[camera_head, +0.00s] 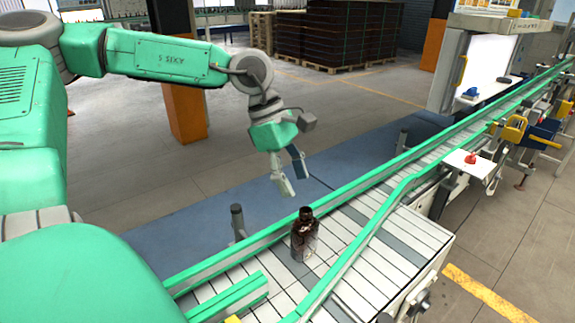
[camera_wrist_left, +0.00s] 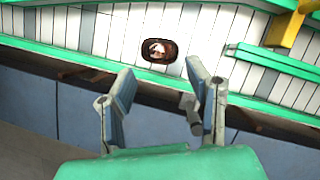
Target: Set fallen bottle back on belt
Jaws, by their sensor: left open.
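An amber bottle (camera_head: 305,236) with a dark cap stands upright on the white slatted belt (camera_head: 355,275), between the green side rails. In the left wrist view the bottle (camera_wrist_left: 159,50) shows from above, ahead of the fingertips. My left gripper (camera_head: 290,176) is open and empty, above and behind the bottle, apart from it. Its two fingers also show spread in the left wrist view (camera_wrist_left: 160,82). My right gripper is in neither view.
Green guide rails (camera_head: 385,167) run along the belt. A short green rail piece (camera_head: 228,298) lies left of the bottle. A blue mat (camera_head: 190,220) covers the floor behind the belt. An orange post (camera_head: 183,100) and stacked crates (camera_head: 340,32) stand far back.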

